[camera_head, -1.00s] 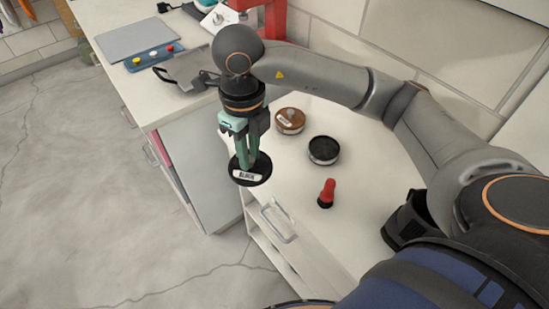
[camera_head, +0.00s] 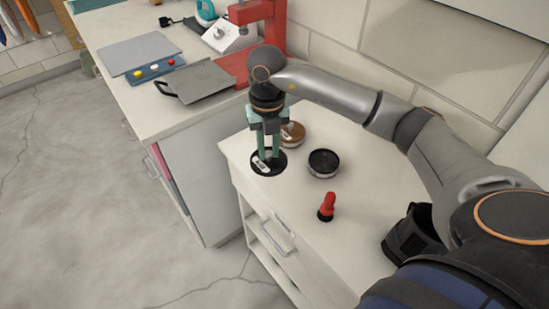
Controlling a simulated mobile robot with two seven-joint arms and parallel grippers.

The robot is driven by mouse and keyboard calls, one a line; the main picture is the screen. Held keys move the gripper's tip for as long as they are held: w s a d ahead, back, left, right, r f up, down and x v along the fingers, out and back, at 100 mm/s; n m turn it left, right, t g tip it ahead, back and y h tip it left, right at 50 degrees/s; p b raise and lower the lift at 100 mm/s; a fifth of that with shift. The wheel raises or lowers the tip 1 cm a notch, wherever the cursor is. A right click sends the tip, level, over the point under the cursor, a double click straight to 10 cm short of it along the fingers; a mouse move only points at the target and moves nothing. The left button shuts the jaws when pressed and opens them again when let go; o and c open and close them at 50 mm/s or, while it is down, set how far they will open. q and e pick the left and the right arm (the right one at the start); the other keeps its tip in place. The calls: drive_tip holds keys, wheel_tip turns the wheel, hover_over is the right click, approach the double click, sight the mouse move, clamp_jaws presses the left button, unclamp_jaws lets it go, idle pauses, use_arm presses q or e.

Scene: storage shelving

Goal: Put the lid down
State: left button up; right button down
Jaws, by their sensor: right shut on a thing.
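A round black lid with a white label (camera_head: 260,168) is at the left part of the low white cabinet top. My right gripper (camera_head: 268,156) points down and is shut on the lid from above. The lid looks level, and I cannot tell whether it touches the cabinet top. An open round tin with a dark inside (camera_head: 323,163) stands just to the right of the lid. My left gripper is not in view.
A round tin with a brown top (camera_head: 293,134) stands behind my right gripper, partly hidden. A red-handled stamp (camera_head: 327,206) stands nearer on the white cabinet top (camera_head: 290,205). A higher counter (camera_head: 115,86) with a grey pan (camera_head: 203,82) lies left. Free room is around the stamp.

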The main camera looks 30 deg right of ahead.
sight(275, 160)
drive_tip(key=d+f, duration=0.1)
drive_tip(key=w+f, duration=0.1)
drive_tip(key=d+f, duration=0.1)
drive_tip(key=f, duration=0.1)
drive_tip(key=shift+w+d+f, duration=0.1)
drive_tip(key=shift+w+d, duration=0.25)
drive_tip(key=shift+w, duration=0.05)
wheel_tip(275, 160, down, 3)
drive_tip(key=shift+w+d+f, duration=0.1)
drive_tip(key=shift+d, duration=0.05)
drive_tip(key=shift+f, duration=0.1)
drive_tip(key=shift+f, duration=0.15)
drive_tip(key=c, duration=0.7)
unclamp_jaws()
